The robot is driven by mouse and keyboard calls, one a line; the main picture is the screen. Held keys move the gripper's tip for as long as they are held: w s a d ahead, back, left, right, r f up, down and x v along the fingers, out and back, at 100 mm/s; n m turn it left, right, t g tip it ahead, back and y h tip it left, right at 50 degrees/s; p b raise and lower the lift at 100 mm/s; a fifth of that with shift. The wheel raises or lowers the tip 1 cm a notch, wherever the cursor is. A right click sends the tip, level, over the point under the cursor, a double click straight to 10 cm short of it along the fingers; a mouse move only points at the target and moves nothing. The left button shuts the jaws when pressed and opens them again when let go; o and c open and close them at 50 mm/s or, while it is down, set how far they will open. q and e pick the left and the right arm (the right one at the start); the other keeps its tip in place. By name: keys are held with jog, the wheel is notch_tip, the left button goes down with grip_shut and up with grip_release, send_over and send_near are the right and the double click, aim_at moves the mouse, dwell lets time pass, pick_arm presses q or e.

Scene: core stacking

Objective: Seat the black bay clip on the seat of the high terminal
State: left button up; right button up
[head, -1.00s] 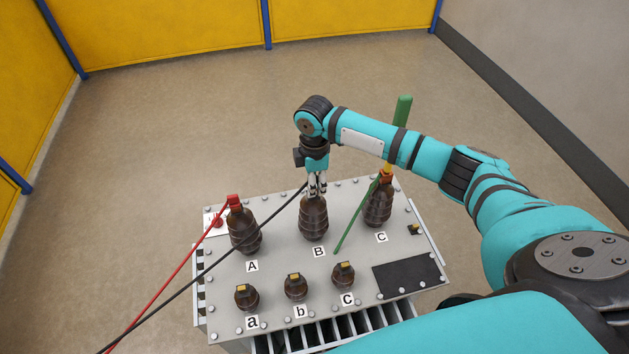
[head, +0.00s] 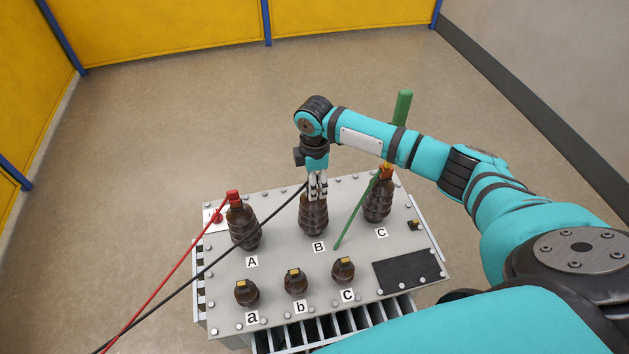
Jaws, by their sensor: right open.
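My right gripper (head: 317,194) points straight down over the top of the tall brown terminal B (head: 313,215). Its jaws are open, with the fingers around the terminal's top. The black cable (head: 235,233) runs from the lower left up to the gripper. The black clip at its end is hidden or too small to make out between the fingers, so I cannot tell how it sits on the terminal. My left gripper is not in view.
Tall terminal A (head: 243,228) carries a red clip (head: 233,196) with a red cable (head: 178,265). Tall terminal C (head: 378,206) has a green stick (head: 356,215) beside it. Short terminals a, b and c (head: 343,270) stand in front. A black pad (head: 408,270) lies at right.

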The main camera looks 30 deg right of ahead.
notch_tip(320, 180, up, 12)
dwell(0.5)
jog(key=o, duration=1)
notch_tip(320, 180, up, 9)
jog(key=shift+p, duration=0.4)
dwell(0.5)
